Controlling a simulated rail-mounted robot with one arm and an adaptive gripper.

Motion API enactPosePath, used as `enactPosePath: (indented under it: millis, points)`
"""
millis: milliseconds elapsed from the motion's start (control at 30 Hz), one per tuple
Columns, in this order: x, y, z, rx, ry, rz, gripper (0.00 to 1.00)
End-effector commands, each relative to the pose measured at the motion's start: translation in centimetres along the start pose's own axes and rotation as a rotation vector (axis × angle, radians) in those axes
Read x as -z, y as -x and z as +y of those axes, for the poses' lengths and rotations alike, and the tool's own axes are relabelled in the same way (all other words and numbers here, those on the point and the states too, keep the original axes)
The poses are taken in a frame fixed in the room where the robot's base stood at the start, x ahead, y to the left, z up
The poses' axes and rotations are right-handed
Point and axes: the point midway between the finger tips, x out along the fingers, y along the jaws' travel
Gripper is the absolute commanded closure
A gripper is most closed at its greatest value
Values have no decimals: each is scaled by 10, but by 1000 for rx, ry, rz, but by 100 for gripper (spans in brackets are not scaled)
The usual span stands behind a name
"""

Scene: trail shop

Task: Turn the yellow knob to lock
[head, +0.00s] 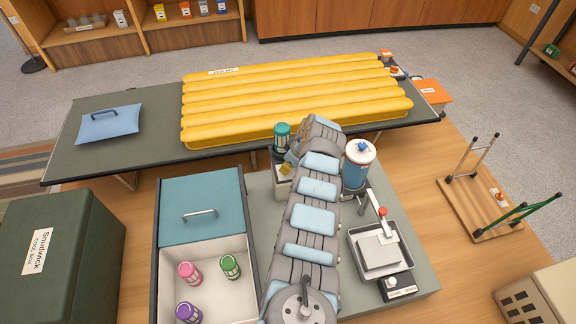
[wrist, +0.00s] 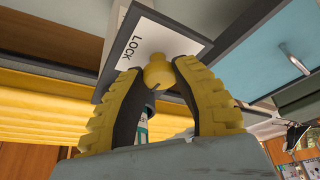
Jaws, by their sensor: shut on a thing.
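The yellow knob (wrist: 157,71) sits on a white panel marked LOCK (wrist: 131,45) in the wrist view. My gripper (wrist: 156,66) has its two yellow-and-black fingers on either side of the knob, shut on it near the fingertips. Its turned angle cannot be read. In the head view my gripper (head: 287,169) is at the far end of my arm, beside a small box (head: 282,187) at the left of the grey-green table. My arm and gripper hide the knob there.
A teal-topped jar (head: 281,137) stands close behind my gripper. A blue canister (head: 357,163) is to its right. A teal-lidded bin (head: 202,205) holding several jars is at the left. A yellow sleeping pad (head: 290,98) lies on a cot behind.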

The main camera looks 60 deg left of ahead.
Motion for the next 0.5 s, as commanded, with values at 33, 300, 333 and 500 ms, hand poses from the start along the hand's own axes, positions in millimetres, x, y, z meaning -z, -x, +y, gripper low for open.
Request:
enactPosePath:
  millis: [33, 300, 333, 500]
  points:
    - [-1, -1, 0, 1, -1, 0, 100]
    - [0, 0, -1, -5, -19, 0, 100]
    - [0, 0, -2, -7, -25, 0, 100]
    - [2, 2, -2, -34, -90, 1, 100]
